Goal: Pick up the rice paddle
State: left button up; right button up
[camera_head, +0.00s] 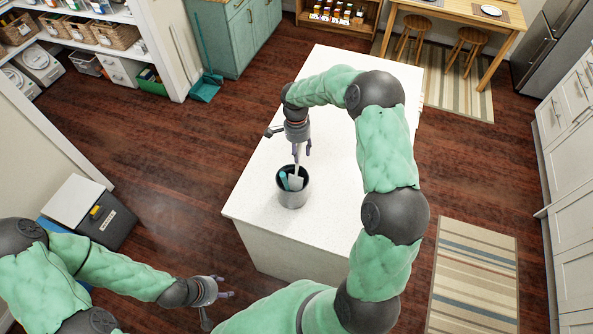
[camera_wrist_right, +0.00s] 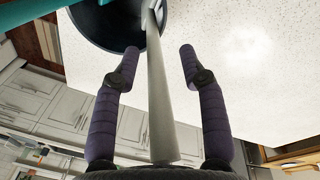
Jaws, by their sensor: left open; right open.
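A dark grey round canister (camera_head: 292,196) stands on the white island. A pale utensil, apparently the rice paddle (camera_head: 296,181), stands in it beside a teal utensil (camera_head: 284,180). My right gripper (camera_head: 303,152) is above the canister, pointing down and open. In the right wrist view the pale shaft (camera_wrist_right: 160,110) runs lengthwise between the spread purple fingers of the right gripper (camera_wrist_right: 159,53), with gaps on both sides. The canister's dark inside (camera_wrist_right: 105,22) shows past the fingertips; the lower ends of the utensils are hidden. My left gripper (camera_head: 223,287) is open and empty, off the island's front left.
The island top (camera_head: 335,110) is otherwise clear around the canister. A dark bin with a white lid (camera_head: 75,200) stands on the floor at left. Shelves with baskets, teal cabinets, a wooden table with stools and white cabinets line the room, away from the island.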

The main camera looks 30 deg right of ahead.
jog(key=shift+c, duration=0.3)
grip_shut()
jog(key=shift+r, duration=0.15)
